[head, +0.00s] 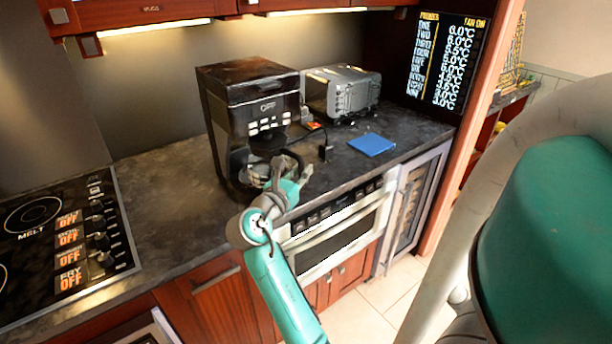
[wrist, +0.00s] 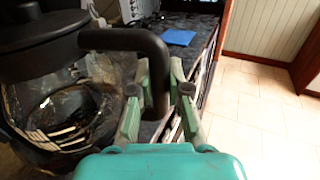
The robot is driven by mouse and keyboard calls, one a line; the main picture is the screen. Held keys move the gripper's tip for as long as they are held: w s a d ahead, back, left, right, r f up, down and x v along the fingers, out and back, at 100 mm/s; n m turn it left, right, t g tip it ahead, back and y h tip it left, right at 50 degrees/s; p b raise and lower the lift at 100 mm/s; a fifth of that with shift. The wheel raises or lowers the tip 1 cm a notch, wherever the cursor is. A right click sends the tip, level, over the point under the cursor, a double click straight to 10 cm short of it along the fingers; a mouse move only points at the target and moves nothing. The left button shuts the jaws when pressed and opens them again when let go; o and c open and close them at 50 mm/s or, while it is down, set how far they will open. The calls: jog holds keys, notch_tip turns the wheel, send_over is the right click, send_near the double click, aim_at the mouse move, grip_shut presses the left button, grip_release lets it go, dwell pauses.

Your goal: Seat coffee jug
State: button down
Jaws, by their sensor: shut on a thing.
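The coffee jug (wrist: 70,110) is dark glass with a black lid and a black handle (wrist: 152,60), filling the left of the wrist view. My gripper (wrist: 158,88) is shut on the handle, with one finger on each side of it. In the head view my gripper (head: 286,166) is at the front of the black coffee machine (head: 250,85). The jug (head: 256,172) shows partly there, low in the machine's opening beneath the brewing head. My gripper hides part of it. I cannot tell whether its base rests fully on the machine's plate.
A silver toaster (head: 342,92) stands right of the machine. A blue mat (head: 371,144) lies on the dark counter (head: 165,185). A hob (head: 62,240) is at the left. An oven (head: 335,235) is built in under the counter. Cupboards hang above.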

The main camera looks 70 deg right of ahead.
jog(key=shift+w+d, duration=0.6)
jog(key=shift+w, duration=0.35)
jog(key=shift+w+d, duration=0.55)
jog(key=shift+w, duration=0.35)
jog(key=shift+w+d, duration=0.6)
jog(key=shift+w, duration=0.35)
jog(key=shift+f, duration=0.65)
jog(key=c, duration=1)
grip_release()
jog(key=shift+c, duration=0.2)
jog(key=shift+f, duration=0.1)
jog(key=w+a, duration=0.1)
jog(key=a, duration=1.1)
